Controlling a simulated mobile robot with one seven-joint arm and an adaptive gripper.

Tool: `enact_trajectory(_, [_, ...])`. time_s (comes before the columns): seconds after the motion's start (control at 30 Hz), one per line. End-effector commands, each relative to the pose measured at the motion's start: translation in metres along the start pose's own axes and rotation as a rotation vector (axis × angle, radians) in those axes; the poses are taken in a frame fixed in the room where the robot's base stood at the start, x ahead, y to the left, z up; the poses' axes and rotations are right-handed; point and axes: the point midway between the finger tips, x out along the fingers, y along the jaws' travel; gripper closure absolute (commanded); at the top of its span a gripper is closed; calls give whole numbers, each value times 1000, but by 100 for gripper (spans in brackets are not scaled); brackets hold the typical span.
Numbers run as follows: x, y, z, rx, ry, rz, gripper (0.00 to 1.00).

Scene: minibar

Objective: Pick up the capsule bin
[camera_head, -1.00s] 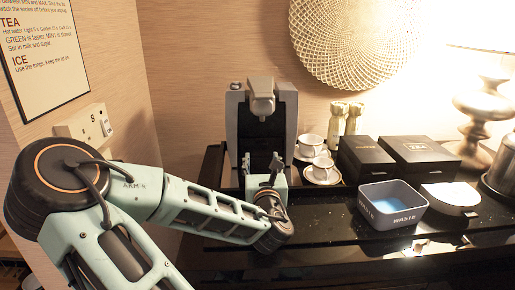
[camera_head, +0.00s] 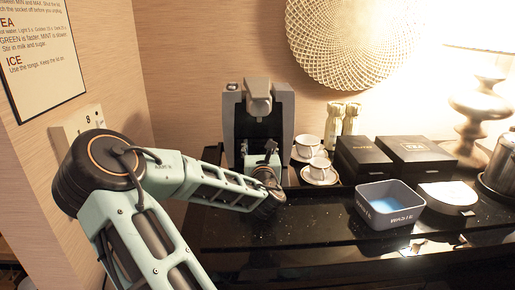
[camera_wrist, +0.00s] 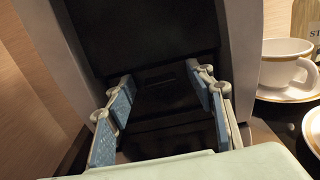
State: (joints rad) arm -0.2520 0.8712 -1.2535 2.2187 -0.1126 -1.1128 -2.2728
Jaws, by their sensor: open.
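The coffee machine (camera_head: 285,118), grey with a dark front, stands at the back of the black counter. My gripper (camera_head: 258,155) is at its lower front opening. In the wrist view my gripper (camera_wrist: 164,86) is open, with one blue-padded finger on each side. Between and beyond the fingers is a dark block with a small slot, probably the capsule bin (camera_wrist: 160,78), low in the machine's dark recess. Its edges are hard to make out against the recess, and I cannot tell whether the fingers touch it. In the head view my gripper and arm hide that part.
White cups on saucers (camera_head: 319,176) stand close to the right of the machine; one cup (camera_wrist: 285,70) shows in the wrist view. Two black boxes (camera_head: 362,158) and a grey waste bin (camera_head: 376,216) are further right. A wall is at the left. The front counter is mostly clear.

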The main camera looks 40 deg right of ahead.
Motion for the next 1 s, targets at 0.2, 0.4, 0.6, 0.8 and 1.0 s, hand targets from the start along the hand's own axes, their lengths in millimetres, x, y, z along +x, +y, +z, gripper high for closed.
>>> enact_trajectory(0.2, [0,0,0,0,0,0,63])
enact_trajectory(0.4, [0,0,0,0,0,0,85])
enact_trajectory(0.6, [0,0,1,1,-1,1,98])
enact_trajectory(0.8, [0,0,1,1,-1,1,98])
enact_trajectory(1.0, [5,2,3,0,-2,1,98])
